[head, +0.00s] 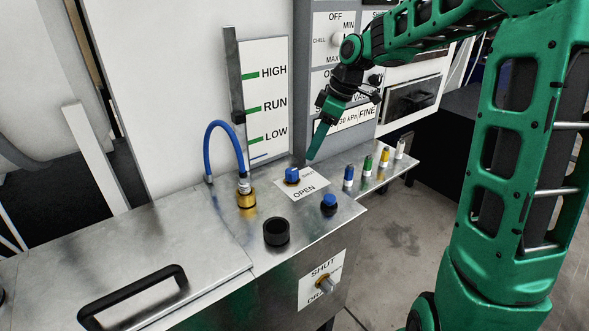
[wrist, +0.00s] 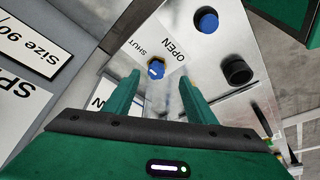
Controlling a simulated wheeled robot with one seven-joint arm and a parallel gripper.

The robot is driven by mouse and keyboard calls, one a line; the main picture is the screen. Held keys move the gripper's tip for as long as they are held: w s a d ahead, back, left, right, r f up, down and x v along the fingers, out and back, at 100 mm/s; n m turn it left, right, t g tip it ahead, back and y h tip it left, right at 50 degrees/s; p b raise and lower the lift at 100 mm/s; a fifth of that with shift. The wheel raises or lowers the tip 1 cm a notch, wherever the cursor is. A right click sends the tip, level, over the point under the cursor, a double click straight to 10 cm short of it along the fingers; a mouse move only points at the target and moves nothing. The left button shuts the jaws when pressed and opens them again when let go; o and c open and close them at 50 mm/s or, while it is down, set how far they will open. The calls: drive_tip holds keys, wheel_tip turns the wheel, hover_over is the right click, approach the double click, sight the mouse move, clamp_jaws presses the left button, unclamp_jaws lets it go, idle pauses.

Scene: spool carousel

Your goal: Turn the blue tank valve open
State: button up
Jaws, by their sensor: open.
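The blue tank valve (head: 292,175) is a small blue knob on a brass base, standing on a white label on the metal tank top. The word OPEN is readable on its near side in the head view. In the wrist view the valve (wrist: 157,69) has a pale mark on top, with SHUT and OPEN printed beside it. My gripper (head: 310,158) is open and points down just above and right of the valve. In the wrist view my gripper (wrist: 159,80) has its two green fingers apart, the valve showing between and beyond their tips. I see no contact.
A blue push cap (head: 329,202) and a black cup (head: 276,232) stand nearby. A blue hose (head: 222,130) arches left of the valve. Small coloured-top bottles (head: 367,165) line the right. A HIGH/RUN/LOW gauge (head: 265,98) rises behind. A drain valve (head: 326,285) is on the front face.

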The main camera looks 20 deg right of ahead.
sight(293, 171)
drive_tip(key=shift+n+y, duration=0.3)
drive_tip(key=shift+n, duration=0.3)
drive_tip(key=x, duration=0.3)
drive_tip(key=w+x, duration=0.1)
drive_tip(key=x, duration=0.3)
drive_tip(key=a+x, duration=0.1)
drive_tip(key=x, duration=0.3)
drive_tip(key=shift+w+a+r, duration=0.15)
drive_tip(key=shift+w+r, duration=0.05)
drive_tip(key=shift+w, duration=0.2)
drive_tip(key=shift+c, duration=0.6)
drive_tip(key=c, duration=0.9)
